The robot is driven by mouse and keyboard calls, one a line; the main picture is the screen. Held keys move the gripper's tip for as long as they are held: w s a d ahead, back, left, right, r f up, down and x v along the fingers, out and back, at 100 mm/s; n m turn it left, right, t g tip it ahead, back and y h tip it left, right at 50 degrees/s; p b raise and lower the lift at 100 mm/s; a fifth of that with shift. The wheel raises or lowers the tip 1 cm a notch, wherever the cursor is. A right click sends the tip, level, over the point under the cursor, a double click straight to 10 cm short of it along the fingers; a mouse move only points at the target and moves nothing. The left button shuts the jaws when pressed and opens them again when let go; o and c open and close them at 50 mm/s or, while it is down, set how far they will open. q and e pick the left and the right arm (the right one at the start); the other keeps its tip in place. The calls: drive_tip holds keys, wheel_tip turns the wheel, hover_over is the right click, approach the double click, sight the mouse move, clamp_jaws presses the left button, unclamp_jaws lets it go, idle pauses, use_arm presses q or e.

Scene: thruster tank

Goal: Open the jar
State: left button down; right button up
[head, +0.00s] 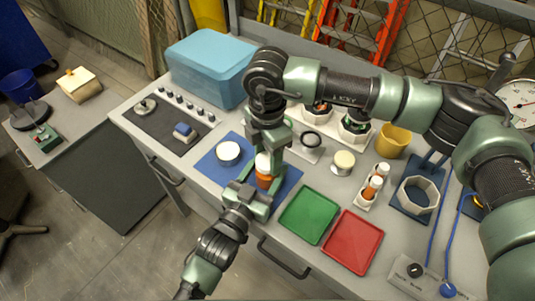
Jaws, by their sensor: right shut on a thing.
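The jar (265,181), with an orange body and a white lid (263,161), stands on a blue mat (207,166) on the workbench. My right gripper (267,154) comes down from above and is shut on the white lid. My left gripper (253,188) reaches in from the front, low at the orange body. Its fingers are partly hidden against the jar, so I cannot tell whether they are closed on it. The arms cover much of the jar, and I cannot tell whether the lid is loose.
A round white-topped container (228,152) sits on the mat left of the jar. Green (309,214) and red (352,242) trays lie to the right. Small orange bottles (372,187) stand in a rack beyond. A blue bin (209,66) is at the back.

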drive_tip(key=n, duration=1.5)
drive_tip(key=shift+r, duration=0.1)
drive_tip(key=n, duration=0.7)
drive_tip(key=shift+n, duration=0.3)
drive_tip(key=n, duration=2.4)
drive_tip(key=shift+r, duration=0.1)
drive_tip(key=n, duration=0.7)
drive_tip(key=shift+r, duration=0.1)
drive_tip(key=shift+r, duration=0.95)
